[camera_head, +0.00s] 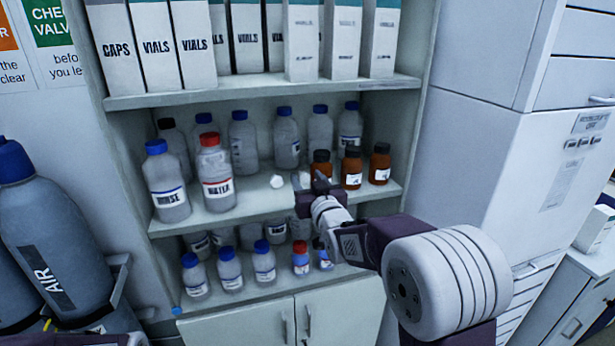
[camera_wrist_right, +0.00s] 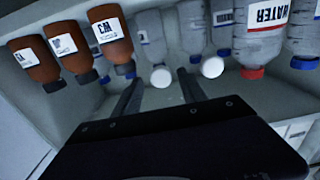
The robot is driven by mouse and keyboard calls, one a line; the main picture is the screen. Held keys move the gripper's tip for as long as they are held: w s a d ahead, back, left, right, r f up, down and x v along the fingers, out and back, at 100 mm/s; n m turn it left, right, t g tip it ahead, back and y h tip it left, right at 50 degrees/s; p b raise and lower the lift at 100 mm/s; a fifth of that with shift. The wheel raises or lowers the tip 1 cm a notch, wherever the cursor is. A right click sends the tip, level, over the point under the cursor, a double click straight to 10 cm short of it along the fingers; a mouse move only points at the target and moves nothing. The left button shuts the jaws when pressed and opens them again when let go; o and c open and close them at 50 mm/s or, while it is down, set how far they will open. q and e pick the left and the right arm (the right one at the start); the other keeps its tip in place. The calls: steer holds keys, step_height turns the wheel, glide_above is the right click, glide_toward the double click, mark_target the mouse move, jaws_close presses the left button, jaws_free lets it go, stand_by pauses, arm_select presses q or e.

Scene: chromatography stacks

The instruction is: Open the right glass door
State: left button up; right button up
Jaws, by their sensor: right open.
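Two small round white knobs show in front of the middle shelf: a left knob (camera_head: 277,181) and a right knob (camera_head: 304,178). They look like the handles of the glass doors; the panes are too clear to make out. My right gripper (camera_head: 318,182) reaches in from the lower right, just right of the right knob. In the wrist view, which is upside down, its fingers are open and the right knob (camera_wrist_right: 160,78) shows between their tips. The left knob (camera_wrist_right: 212,67) is outside them. I cannot tell how deep the fingers reach. My left gripper is not in view.
The shelves hold brown bottles (camera_head: 352,168), a red-capped WATER bottle (camera_head: 215,175) and several blue-capped bottles. Boxes (camera_head: 155,45) stand above; closed lower doors (camera_head: 250,325) are below. A grey AIR cylinder (camera_head: 50,235) is at left, a white cabinet (camera_head: 480,150) at right.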

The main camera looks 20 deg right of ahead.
steer(key=shift+w+a+f, duration=0.1)
steer(key=shift+w+a, duration=0.1)
steer(key=c, duration=1)
steer(key=shift+d, duration=0.1)
jaws_close()
